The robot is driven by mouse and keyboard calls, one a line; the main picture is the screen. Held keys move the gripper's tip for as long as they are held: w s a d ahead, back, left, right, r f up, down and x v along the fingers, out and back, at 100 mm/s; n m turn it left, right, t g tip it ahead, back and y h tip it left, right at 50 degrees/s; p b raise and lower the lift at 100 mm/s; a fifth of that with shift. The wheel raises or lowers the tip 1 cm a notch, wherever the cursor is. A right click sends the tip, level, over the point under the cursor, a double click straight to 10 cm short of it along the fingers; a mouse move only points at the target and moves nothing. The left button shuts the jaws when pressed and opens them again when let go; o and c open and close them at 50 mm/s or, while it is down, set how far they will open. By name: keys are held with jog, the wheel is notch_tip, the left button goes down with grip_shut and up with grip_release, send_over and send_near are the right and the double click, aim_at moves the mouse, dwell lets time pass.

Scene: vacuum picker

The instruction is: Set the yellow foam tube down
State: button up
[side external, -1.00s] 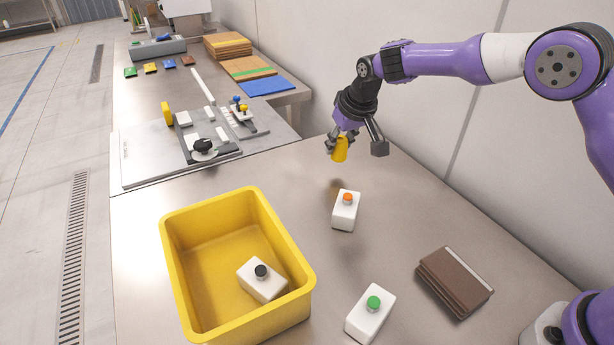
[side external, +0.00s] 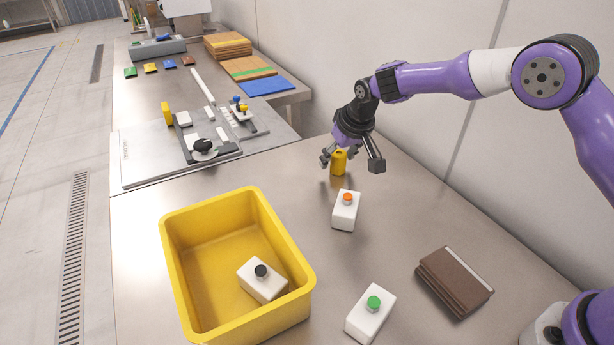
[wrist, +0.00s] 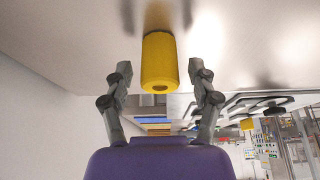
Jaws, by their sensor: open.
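The yellow foam tube (side external: 339,163) stands upright on the metal table, behind the white bottle with the orange cap. In the wrist view the tube (wrist: 159,63) sits between the two fingers, with a gap on each side and its round hole showing. My gripper (side external: 348,161) is open around the top of the tube; it also shows open in the wrist view (wrist: 160,78). No finger touches the tube in the wrist view.
A fixture plate (side external: 143,160) lies at the left back.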

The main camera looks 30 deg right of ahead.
jog(key=s+d+f+v, duration=0.1)
jog(key=v, duration=0.8)
jog(key=s+d+v, duration=0.1)
jog(key=s+v, duration=0.1)
jog(key=v, duration=0.8)
jog(key=s+d, duration=0.1)
jog(key=s, duration=0.8)
jog(key=s+d+t, duration=0.1)
jog(key=s+d, duration=0.1)
jog(key=s, duration=0.8)
jog(key=shift+d+f, duration=0.25)
jog(key=shift+f, duration=0.15)
jog(key=shift+s, duration=0.1)
